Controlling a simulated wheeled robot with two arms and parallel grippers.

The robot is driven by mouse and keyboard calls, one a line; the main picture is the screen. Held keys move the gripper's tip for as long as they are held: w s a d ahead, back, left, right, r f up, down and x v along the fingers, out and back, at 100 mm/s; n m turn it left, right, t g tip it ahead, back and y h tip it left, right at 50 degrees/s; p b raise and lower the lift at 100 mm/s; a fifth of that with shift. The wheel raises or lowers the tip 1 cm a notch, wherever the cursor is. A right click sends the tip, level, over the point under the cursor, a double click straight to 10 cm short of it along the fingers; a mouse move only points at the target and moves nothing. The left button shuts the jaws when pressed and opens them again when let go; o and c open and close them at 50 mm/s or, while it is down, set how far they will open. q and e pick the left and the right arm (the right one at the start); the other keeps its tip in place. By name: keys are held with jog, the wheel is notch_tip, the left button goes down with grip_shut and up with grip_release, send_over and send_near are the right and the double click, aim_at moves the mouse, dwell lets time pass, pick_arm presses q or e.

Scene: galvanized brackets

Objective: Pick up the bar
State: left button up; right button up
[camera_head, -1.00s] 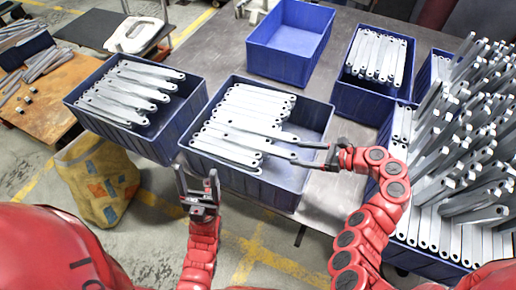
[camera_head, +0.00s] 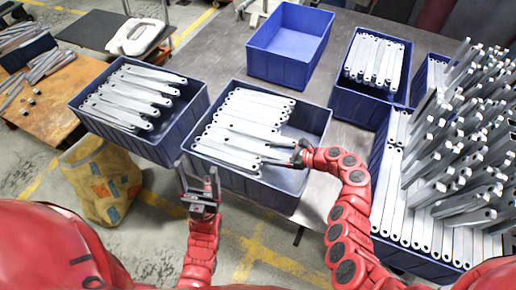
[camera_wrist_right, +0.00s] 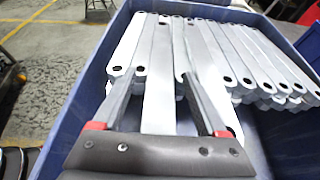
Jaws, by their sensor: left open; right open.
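Grey galvanized bars (camera_head: 247,125) with a hole at each end lie stacked side by side in the middle blue crate (camera_head: 287,200). My right gripper (camera_head: 280,160) is open at the right ends of these bars, inside the crate. In the right wrist view, its two fingers (camera_wrist_right: 158,82) reach over the bars, and one bar (camera_wrist_right: 160,108) shows between them. I cannot tell whether the fingers touch it. My left gripper (camera_head: 197,170) is open and empty in front of the crate's near left corner, pointing up in the picture.
Another blue crate of bars (camera_head: 168,153) stands to the left. An empty blue crate (camera_head: 268,66) is behind, and a crate of bars (camera_head: 341,100) is at the back right. A large heap of bars (camera_head: 460,140) fills the right side. A yellow bag (camera_head: 100,185) is at lower left.

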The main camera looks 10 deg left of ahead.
jog(key=shift+c, duration=0.2)
grip_shut()
jog(key=shift+r, duration=0.15)
dwell(0.4)
